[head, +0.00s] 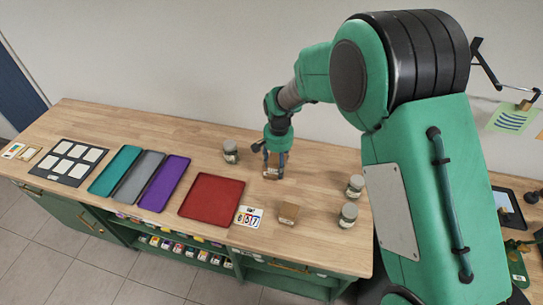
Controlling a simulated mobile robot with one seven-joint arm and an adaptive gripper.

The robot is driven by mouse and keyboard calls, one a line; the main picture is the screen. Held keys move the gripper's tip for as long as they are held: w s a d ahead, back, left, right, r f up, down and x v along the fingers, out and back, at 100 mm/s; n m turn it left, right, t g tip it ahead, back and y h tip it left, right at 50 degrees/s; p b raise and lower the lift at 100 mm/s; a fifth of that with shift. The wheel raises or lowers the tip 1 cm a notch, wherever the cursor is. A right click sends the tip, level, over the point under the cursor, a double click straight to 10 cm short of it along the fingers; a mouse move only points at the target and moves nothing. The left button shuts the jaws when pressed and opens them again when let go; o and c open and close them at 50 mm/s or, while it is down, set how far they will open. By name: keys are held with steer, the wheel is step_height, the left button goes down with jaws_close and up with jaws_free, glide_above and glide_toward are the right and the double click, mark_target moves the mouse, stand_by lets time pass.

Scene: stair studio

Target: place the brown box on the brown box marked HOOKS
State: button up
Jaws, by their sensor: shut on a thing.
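My gripper (275,155) points down over the wooden counter, right of the middle of the picture, with its fingers shut on a small brown box (271,174). A pale label shows on that box's front. I cannot tell whether the box touches the counter or hangs just above it. A second brown box (289,213) stands on the counter nearer the front edge, a little to the right of my gripper and apart from it. The lettering on both boxes is too small to read, so I cannot tell which is marked HOOKS.
One jar (231,152) stands left of my gripper; two more jars, (355,186) and (348,215), stand to the right. A red tray (212,196), a number card (248,217) and purple (164,183), grey (138,178) and teal (115,170) trays lie leftward. Bare counter surrounds the second box.

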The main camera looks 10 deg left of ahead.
steer(key=w+a, duration=0.1)
steer(key=w, duration=0.1)
steer(key=w+a, duration=0.2)
steer(key=w, duration=0.1)
steer(key=w+a+f, duration=0.1)
steer(key=w, duration=0.2)
steer(key=shift+a, duration=0.25)
steer(key=shift+r, duration=0.1)
steer(key=shift+f, duration=1.75)
steer(key=shift+f+b, duration=0.15)
steer(key=shift+b, duration=0.15)
steer(key=o, duration=1.6)
